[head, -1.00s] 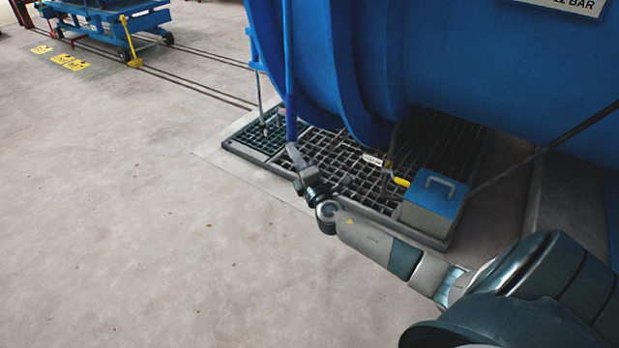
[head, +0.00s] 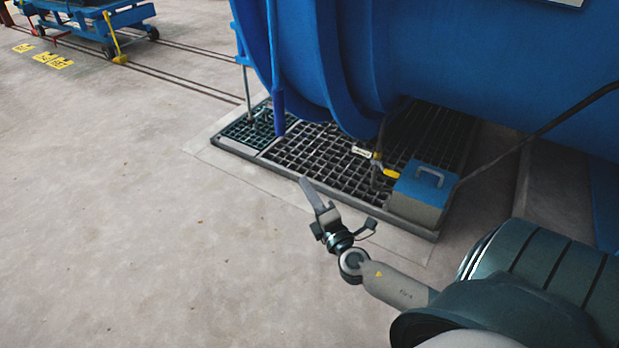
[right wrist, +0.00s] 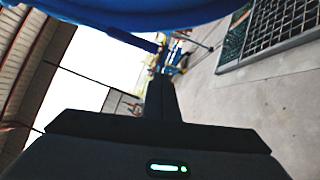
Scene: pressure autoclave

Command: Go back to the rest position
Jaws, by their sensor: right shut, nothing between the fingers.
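My right gripper (head: 308,190) is in the middle of the head view, at the end of my right arm, which comes in from the lower right. Its fingers are shut and empty, pointing up and left, in front of the metal grating (head: 290,157). In the right wrist view its closed fingers (right wrist: 161,90) point away from the camera, with nothing between them. The large blue autoclave (head: 440,60) stands behind and above it, and its blue underside (right wrist: 130,14) fills the top of the right wrist view. My left gripper does not show.
A blue box with a handle (head: 425,190) sits on the grating's right part, beside a yellow-handled valve (head: 388,173). A dark hose (head: 540,132) runs to the box. A blue cart (head: 85,25) stands on floor rails at the upper left. The floor at left is clear.

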